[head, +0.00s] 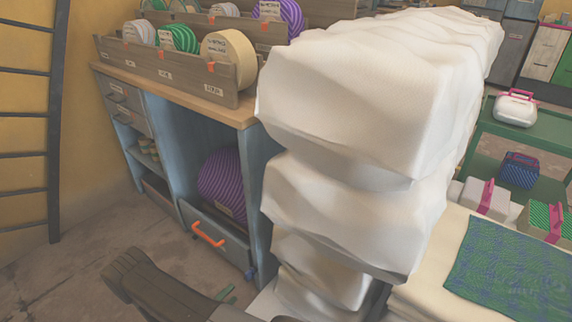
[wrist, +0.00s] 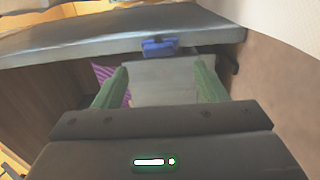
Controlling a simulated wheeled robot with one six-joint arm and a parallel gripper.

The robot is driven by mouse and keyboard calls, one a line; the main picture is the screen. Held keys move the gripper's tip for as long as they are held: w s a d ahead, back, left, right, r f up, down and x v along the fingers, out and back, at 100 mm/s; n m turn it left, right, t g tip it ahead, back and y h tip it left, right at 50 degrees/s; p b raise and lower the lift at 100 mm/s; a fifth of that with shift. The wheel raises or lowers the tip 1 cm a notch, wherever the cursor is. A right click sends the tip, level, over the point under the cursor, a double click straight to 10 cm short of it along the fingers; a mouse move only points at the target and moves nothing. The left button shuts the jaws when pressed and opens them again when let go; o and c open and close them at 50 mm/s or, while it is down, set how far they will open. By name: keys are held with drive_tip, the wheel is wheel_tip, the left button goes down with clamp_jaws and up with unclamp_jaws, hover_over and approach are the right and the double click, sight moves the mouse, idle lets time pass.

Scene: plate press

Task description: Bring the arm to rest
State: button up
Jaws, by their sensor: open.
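My gripper (wrist: 160,80) shows in the wrist view with its two green fingers apart. A grey panel shows in the gap beyond them, and I see nothing held. A blue piece lies just past the fingertips at the top middle, and purple stripes show beside the left finger. In the head view only small green bits show low in the picture, and I cannot tell for sure that they are the fingers. A large white folded bulk fills the middle of the head view and hides much behind it.
A blue-grey cabinet (head: 160,140) has a rack of spools (head: 170,72) on top. A purple spool (head: 222,182) sits in its lower bay, behind a drawer front with an orange handle (head: 208,235). A patterned cloth (head: 510,268) and a green shelf (head: 530,126) are right. Floor shows at left.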

sight(246, 278)
drive_tip(key=b+x, duration=0.2)
drive_tip(key=x, duration=0.8)
drive_tip(key=shift+w+d+b, duration=0.1)
drive_tip(key=shift+w+b, duration=0.05)
drive_tip(key=shift+b, duration=0.25)
drive_tip(key=shift+r+n, duration=0.1)
drive_tip(key=shift+n, duration=0.7)
drive_tip(key=n, duration=0.4)
drive_tip(key=shift+r+n, duration=0.1)
drive_tip(key=shift+n, duration=0.2)
drive_tip(key=n, duration=0.6)
drive_tip(key=shift+a+n, duration=0.2)
drive_tip(key=shift+n, duration=0.2)
drive_tip(key=shift+r, duration=0.1)
